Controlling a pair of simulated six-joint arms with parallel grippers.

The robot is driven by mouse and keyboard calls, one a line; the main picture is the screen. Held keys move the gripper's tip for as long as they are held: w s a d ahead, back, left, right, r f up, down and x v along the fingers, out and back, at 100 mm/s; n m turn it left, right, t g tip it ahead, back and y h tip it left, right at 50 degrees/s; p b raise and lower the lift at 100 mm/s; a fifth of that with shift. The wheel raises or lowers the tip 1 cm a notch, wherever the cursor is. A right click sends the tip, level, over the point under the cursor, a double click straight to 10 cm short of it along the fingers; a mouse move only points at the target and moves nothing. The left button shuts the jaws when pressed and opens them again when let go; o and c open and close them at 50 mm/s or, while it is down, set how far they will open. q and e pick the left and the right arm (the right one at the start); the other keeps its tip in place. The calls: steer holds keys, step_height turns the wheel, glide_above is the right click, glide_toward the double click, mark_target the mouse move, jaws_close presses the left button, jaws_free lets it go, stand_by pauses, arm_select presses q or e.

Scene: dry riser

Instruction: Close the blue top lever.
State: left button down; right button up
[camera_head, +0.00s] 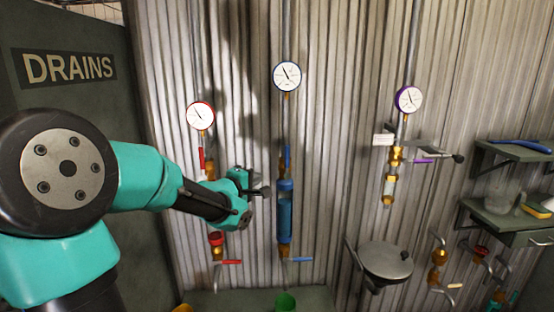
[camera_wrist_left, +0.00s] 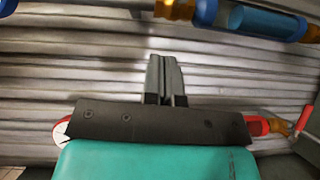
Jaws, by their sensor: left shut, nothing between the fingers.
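The blue top lever (camera_head: 287,156) stands upright along the middle riser, above the blue cylinder (camera_head: 285,205) and below the blue-rimmed gauge (camera_head: 287,76). My left gripper (camera_head: 264,192) is shut and empty, just left of the blue cylinder and a little lower than the lever. Its closed fingers (camera_wrist_left: 165,78) point toward the blue riser in the left wrist view, apart from the lever in that picture.
The red-gauge riser (camera_head: 201,116) is partly hidden behind my left arm. A lower blue lever (camera_head: 300,260) sticks out sideways below the cylinder. A round grey basin (camera_head: 385,262) is at lower right.

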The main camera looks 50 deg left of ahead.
mark_target(287, 156)
arm_select(q)
steer(key=r, duration=0.1)
steer(key=s+r, duration=0.2)
steer(key=shift+a+n, duration=0.3)
steer(key=shift+n, duration=0.1)
steer(key=shift+w, duration=0.2)
steer(key=d+x, duration=0.2)
steer(key=x, duration=1)
steer(key=shift+w+r, duration=0.3)
steer(key=shift+w, duration=0.4)
steer(key=shift+d, duration=0.1)
